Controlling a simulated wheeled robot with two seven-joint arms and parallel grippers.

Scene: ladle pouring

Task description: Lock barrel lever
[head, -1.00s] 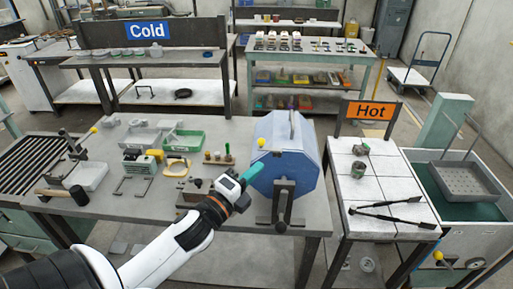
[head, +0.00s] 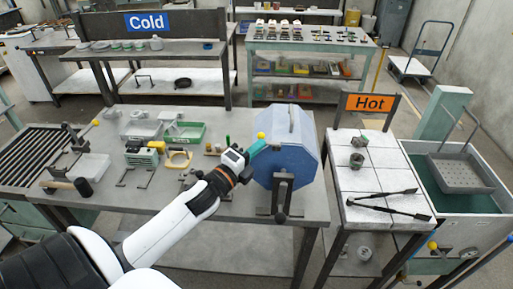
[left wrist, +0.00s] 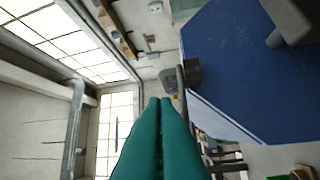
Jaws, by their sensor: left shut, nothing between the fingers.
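The blue eight-sided barrel (head: 292,158) sits in a dark stand on the grey workbench. A yellow ball knob (head: 261,136), which looks like the barrel lever's end, shows at its upper left edge. My left gripper (head: 258,147) has green fingers and is shut and empty. Its tips are just below the knob, at the barrel's left side; I cannot tell whether they touch. In the left wrist view the shut fingers (left wrist: 162,105) point toward a dark block (left wrist: 192,73) beside the barrel's blue face (left wrist: 235,75). The knob is not clear there. My right gripper is not in view.
A hammer (head: 80,187), a green tray (head: 186,132) and small parts lie left on the bench. The Hot table (head: 365,160) with black tongs (head: 390,207) stands right of the barrel, across a gap. A tank with a basket is further right.

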